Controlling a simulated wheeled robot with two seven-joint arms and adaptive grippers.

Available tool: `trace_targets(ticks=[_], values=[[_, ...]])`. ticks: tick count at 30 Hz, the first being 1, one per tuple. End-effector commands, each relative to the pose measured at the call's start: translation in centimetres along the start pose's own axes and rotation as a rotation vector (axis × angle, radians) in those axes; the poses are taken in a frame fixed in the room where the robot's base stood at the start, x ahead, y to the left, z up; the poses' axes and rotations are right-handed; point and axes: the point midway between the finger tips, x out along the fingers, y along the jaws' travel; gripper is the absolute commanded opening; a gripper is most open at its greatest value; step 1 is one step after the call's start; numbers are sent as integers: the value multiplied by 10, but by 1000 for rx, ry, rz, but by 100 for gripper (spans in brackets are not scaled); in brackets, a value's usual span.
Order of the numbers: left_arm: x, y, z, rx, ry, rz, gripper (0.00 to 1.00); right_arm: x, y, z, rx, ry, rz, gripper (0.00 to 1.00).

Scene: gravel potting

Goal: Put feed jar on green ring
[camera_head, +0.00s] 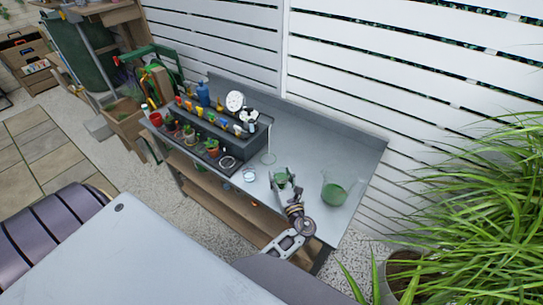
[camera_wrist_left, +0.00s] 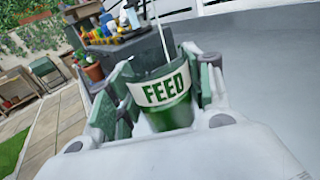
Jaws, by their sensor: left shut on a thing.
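The feed jar (camera_wrist_left: 163,92), green with a white band reading FEED, sits between the fingers of my left gripper (camera_wrist_left: 166,80) in the left wrist view. In the head view my left gripper (camera_head: 284,184) is shut on the jar (camera_head: 281,177) over the front middle of the grey table. I cannot tell whether the jar touches the table. I cannot make out a separate green ring. My right gripper is not in view.
A dark stepped rack (camera_head: 225,140) with small pots and colored items fills the left. A small clear jar (camera_head: 249,174) stands near the front edge. A leafy plant (camera_head: 480,190) is at far right.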

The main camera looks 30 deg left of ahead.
Motion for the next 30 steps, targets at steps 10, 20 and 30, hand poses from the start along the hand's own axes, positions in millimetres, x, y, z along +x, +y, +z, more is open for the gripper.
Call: trace_targets(ticks=[10, 20, 30], values=[[0, 0, 0, -1, -1, 10, 19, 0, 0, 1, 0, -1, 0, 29], [14, 0, 1, -1, -3, 11, 19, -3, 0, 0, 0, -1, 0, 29], [63, 0, 2, -1, -3, 11, 19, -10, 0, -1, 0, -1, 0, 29]])
